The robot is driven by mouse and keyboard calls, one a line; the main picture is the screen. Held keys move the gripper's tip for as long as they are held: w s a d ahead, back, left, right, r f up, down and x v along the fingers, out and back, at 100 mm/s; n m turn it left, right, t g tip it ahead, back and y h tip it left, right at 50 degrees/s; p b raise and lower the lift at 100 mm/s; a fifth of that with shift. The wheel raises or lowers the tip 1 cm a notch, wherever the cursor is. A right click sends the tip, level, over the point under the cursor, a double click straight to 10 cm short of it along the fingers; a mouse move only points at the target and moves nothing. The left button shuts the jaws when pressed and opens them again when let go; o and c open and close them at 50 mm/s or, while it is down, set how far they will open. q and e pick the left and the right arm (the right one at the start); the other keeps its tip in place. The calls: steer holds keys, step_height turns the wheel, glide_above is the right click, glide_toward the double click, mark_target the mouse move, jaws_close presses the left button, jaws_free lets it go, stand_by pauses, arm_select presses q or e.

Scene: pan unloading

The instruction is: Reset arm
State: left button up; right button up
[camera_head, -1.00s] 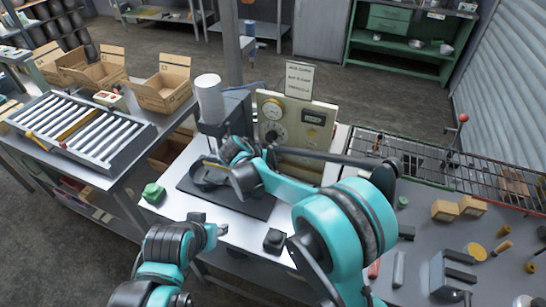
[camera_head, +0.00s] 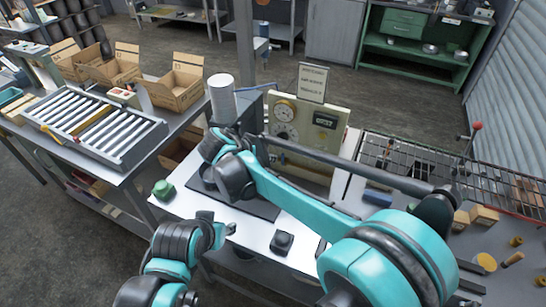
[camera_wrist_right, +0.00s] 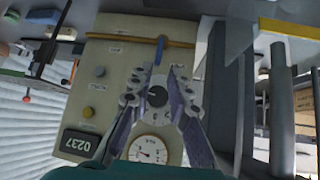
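My right arm, teal and black, reaches in the head view from the lower right up to the machine's work area. Its fingers are hard to make out there. In the right wrist view my right gripper (camera_wrist_right: 162,72) shows two fingers apart with nothing between them, in front of the beige control panel (camera_wrist_right: 105,60). That panel also shows in the head view (camera_head: 330,125). My left gripper (camera_head: 228,229) is low near the table's front edge; its fingers are too small to read.
A white cylinder (camera_head: 222,100) stands on the machine beside the panel. A green object (camera_head: 163,190) and a dark block (camera_head: 282,242) sit on the white table (camera_head: 205,208). A roller conveyor (camera_head: 95,130) and cardboard boxes (camera_head: 175,88) are at left, a wire rack (camera_head: 495,178) at right.

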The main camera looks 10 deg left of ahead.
steer(key=shift+s+a+r, duration=0.1)
steer(key=shift+s+r, duration=0.05)
stand_by(0.3)
steer(key=s+d+n+g+y+b, duration=0.1)
steer(key=s+d+n+y, duration=0.1)
steer(key=s+d, duration=0.7)
steer(key=s+d+n+g+y+b, duration=0.15)
steer(key=s+d, duration=0.35)
steer(key=d, duration=0.8)
steer(key=s+d+f+n+t, duration=0.2)
steer(key=s+d+f, duration=0.2)
steer(key=s, duration=0.5)
steer(key=shift+d+f+y, duration=0.3)
steer(key=shift+f+y, duration=0.15)
steer(key=shift+f, duration=0.2)
